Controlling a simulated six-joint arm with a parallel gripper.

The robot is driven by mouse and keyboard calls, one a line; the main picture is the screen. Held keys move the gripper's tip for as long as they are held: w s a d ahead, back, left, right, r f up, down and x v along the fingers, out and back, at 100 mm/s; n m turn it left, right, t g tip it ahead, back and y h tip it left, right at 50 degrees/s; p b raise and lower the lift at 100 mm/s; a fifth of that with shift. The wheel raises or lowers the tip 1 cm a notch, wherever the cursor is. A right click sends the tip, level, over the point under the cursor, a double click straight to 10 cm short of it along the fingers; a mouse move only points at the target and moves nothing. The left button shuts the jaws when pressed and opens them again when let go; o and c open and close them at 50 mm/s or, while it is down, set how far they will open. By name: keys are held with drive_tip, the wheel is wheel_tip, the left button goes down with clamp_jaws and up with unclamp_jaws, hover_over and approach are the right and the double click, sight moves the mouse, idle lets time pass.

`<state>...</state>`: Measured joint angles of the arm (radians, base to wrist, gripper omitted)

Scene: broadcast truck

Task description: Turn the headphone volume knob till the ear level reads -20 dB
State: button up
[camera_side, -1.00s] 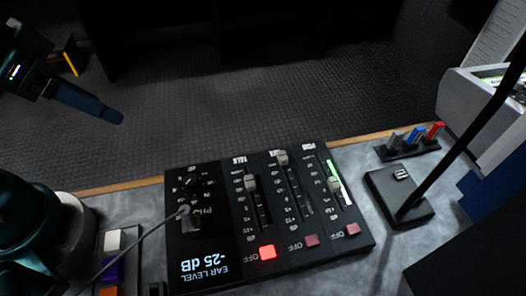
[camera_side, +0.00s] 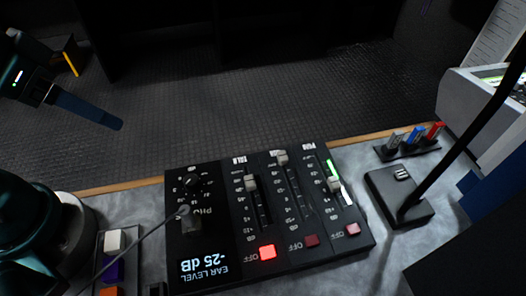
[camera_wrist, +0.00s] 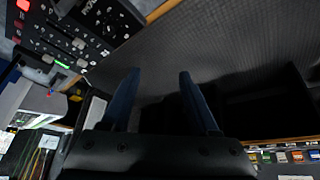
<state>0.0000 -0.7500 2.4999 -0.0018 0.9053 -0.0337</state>
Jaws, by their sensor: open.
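The headphone volume knob (camera_side: 193,184) is a small black knob on the upper left of the black mixer panel (camera_side: 218,236), ringed by white marks. Below it a grey plug with a cable sits in the panel's socket. The ear level display (camera_side: 204,266) is upside down in the side view and reads -25 dB. My gripper (camera_side: 119,124) is at the upper left, in the air away from the panel and apart from the knob. In the wrist view its two blue fingers (camera_wrist: 158,75) are spread with nothing between them.
Three faders stand right of the knob, above a lit red button (camera_side: 267,252) and two dimmer ones. A microphone base (camera_side: 398,196) with a dark stem stands right. A rack of coloured plugs (camera_side: 407,150) is behind it. Coloured buttons (camera_side: 114,240) lie left of the panel.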

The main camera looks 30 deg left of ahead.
drive_tip(key=n, duration=0.1)
drive_tip(key=n+g+h, duration=0.3)
drive_tip(key=n+g, duration=0.4)
approach(190, 179)
drive_tip(key=f, duration=0.1)
drive_tip(key=f+g, duration=0.1)
drive_tip(key=w+f, duration=0.1)
drive_tip(key=shift+d+n+g, duration=0.3)
drive_tip(key=shift+d, duration=0.1)
drive_tip(key=shift+x, duration=2.8)
drive_tip(key=shift+s, duration=0.2)
clamp_jaws()
